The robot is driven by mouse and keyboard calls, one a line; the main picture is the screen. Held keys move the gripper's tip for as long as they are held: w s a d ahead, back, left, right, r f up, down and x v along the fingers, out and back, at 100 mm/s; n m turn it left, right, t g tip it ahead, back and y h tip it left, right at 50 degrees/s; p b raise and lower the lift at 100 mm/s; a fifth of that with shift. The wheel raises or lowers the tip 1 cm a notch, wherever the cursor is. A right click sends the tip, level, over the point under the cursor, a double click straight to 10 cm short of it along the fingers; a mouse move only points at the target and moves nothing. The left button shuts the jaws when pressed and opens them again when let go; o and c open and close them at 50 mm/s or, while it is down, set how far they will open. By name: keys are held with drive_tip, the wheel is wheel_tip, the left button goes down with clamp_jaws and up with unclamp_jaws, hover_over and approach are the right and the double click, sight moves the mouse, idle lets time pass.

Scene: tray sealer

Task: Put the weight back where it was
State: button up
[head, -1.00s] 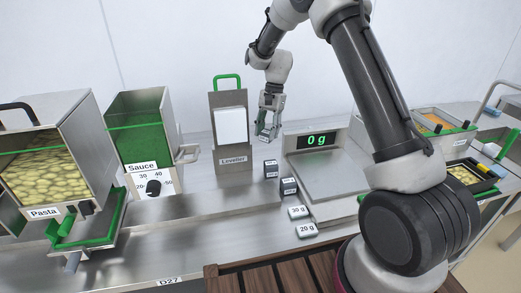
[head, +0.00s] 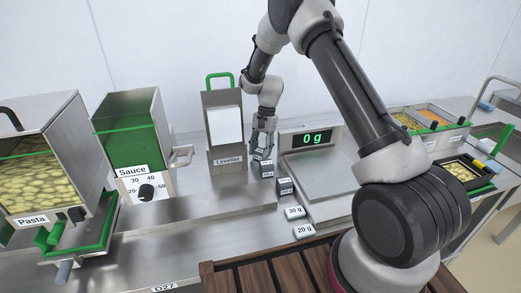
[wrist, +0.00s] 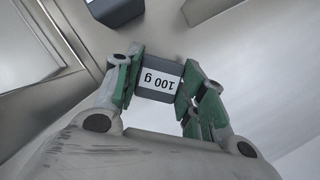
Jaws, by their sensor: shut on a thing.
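The dark 100 g weight (wrist: 160,78) is between the fingers of my gripper (wrist: 158,88), which is shut on it; its white label faces the wrist camera. In the head view my gripper (head: 262,150) is low at the back of the counter, between the Leveller stand and the scale, just behind a row of weights. The row has a dark weight (head: 267,171) nearest my gripper, another dark weight (head: 285,187), a 30 g weight (head: 295,213) and a 20 g weight (head: 304,232). I cannot tell whether the held weight touches the counter.
The scale (head: 322,175) reads 0 g and its plate is empty. The Leveller stand (head: 225,130) is close to the left of my gripper. The sauce dispenser (head: 130,130) and pasta dispenser (head: 38,160) stand further left. Another dark block (wrist: 115,8) shows near the held weight in the wrist view.

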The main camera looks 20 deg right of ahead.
drive_tip(key=o, duration=1.1)
drive_tip(key=shift+o, duration=0.2)
drive_tip(key=v, duration=1.2)
drive_tip(key=s+d+r+n+t, duration=0.1)
drive_tip(key=s+d+r, duration=0.15)
drive_tip(key=r, duration=0.35)
drive_tip(key=s+d+r+n+t, duration=0.1)
drive_tip(key=s+r, duration=0.3)
drive_tip(key=r, duration=0.2)
drive_tip(key=s+d+r+n+t+h, duration=0.1)
drive_tip(key=s+d+r+n+t, duration=0.2)
drive_tip(key=s+r, duration=0.75)
drive_tip(key=s+d+n+t, duration=0.1)
drive_tip(key=s+d+n, duration=0.1)
drive_tip(key=s, duration=0.8)
drive_tip(key=s+d+f+n+h, duration=0.1)
drive_tip(key=s+d+n, duration=0.1)
drive_tip(key=s, duration=0.9)
drive_tip(key=shift+s+d+t, duration=0.3)
drive_tip(key=shift+d+t, duration=0.1)
drive_tip(key=shift+d, duration=0.4)
